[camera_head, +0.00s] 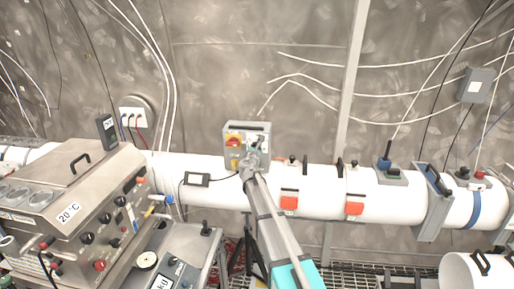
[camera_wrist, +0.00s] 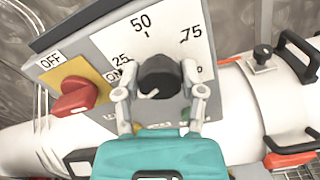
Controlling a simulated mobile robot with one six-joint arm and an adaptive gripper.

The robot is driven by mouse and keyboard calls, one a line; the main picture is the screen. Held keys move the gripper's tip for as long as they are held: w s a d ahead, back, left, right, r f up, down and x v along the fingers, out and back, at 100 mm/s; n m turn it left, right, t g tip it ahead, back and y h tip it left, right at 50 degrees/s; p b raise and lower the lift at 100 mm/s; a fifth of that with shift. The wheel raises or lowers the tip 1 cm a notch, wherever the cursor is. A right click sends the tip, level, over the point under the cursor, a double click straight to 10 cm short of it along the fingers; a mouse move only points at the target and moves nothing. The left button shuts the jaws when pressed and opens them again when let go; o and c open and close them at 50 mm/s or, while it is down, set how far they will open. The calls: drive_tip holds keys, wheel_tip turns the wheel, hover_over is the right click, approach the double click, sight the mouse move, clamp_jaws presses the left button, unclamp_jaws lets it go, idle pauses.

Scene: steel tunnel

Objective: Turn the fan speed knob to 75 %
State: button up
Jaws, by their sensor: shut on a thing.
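The fan speed knob (camera_wrist: 156,72) is black and round. It sits on a white dial plate marked 25 at left, 50 at top and 75 at upper right. A short pale mark shows on its lower left face; I cannot tell for sure which number it points to. My gripper (camera_wrist: 157,88) is shut on the knob, one grey finger on each side. In the head view, the grey control box (camera_head: 234,130) is on the wall side of the white pipe, and my gripper (camera_head: 256,161) reaches its right part, hiding the knob.
A red rotary switch (camera_wrist: 76,98) on a yellow plate labelled OFF and ON sits left of the dial. The white pipe (camera_head: 325,182) with black handles and orange latches runs behind and right. A steel machine (camera_head: 75,195) labelled 20 °C stands at left.

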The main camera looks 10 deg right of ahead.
drive_tip(key=m, duration=0.5)
drive_tip(key=shift+m, duration=0.3)
drive_tip(key=m, duration=0.9)
drive_tip(key=shift+m, duration=0.4)
drive_tip(key=m, duration=0.4)
drive_tip(key=shift+m, duration=0.3)
drive_tip(key=m, duration=0.4)
drive_tip(key=shift+m, duration=0.3)
drive_tip(key=m, duration=0.3)
drive_tip(key=shift+m, duration=0.3)
drive_tip(key=m, duration=0.4)
drive_tip(key=shift+m, duration=0.3)
drive_tip(key=m, duration=0.3)
drive_tip(key=shift+s, duration=0.1)
drive_tip(key=shift+m, duration=0.4)
